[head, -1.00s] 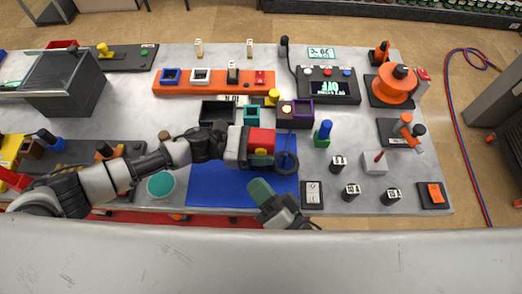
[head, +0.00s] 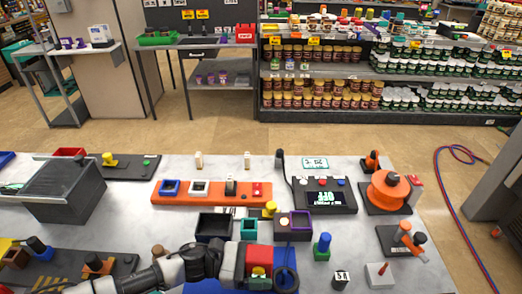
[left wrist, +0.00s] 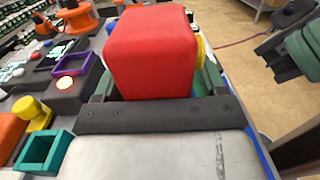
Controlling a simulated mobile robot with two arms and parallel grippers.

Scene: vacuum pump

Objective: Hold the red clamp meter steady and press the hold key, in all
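The red clamp meter (head: 259,255) is in my left gripper (head: 240,262), low in the head view. It has a yellow part (head: 259,271) on its near side and a dark ring-shaped jaw (head: 286,279) at its right. In the left wrist view, its red body (left wrist: 150,50) sits between the dark fingers of my left gripper (left wrist: 155,98). A yellow part (left wrist: 201,47) shows at its right edge. I cannot make out the hold key. My right gripper (left wrist: 287,52) shows partly at the right of the left wrist view, apart from the meter; its opening is unclear.
A blue mat (head: 222,288) lies under the meter. Black (head: 213,227), teal (head: 249,229) and purple (head: 301,225) open boxes stand just beyond it. A dark console with a display (head: 323,196) and an orange reel (head: 388,190) stand farther right. Shelves line the back.

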